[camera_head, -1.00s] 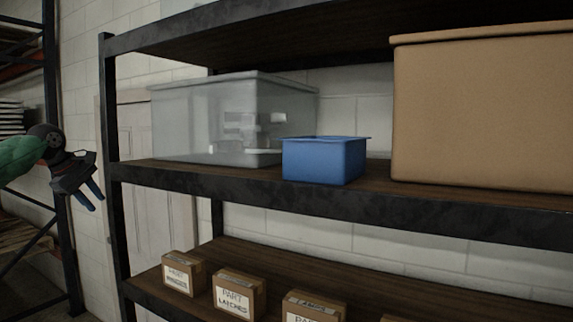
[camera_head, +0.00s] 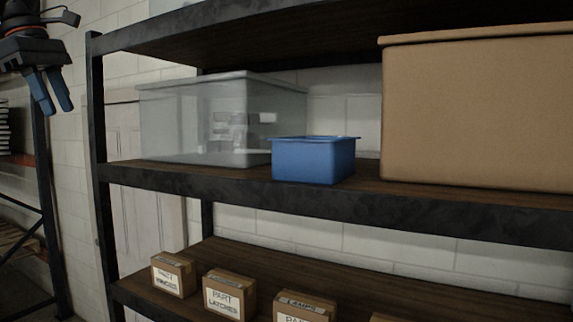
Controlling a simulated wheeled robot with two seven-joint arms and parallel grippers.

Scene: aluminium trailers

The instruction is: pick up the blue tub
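The blue tub (camera_head: 313,161) stands upright on the middle shelf (camera_head: 240,184), close to its front edge. It is open-topped with a small rim. My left gripper (camera_head: 58,112) is at the upper left, outside the shelf's left post and well away from the tub. Its two blue fingers point down and are apart, with nothing between them. My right gripper is not in the picture.
A clear lidded bin (camera_head: 200,120) stands left of and behind the tub. A large tan box (camera_head: 480,110) stands to its right with a gap between. The upper shelf (camera_head: 240,38) hangs above. Small labelled cartons (camera_head: 229,294) line the lower shelf. A dark post (camera_head: 97,150) bounds the left.

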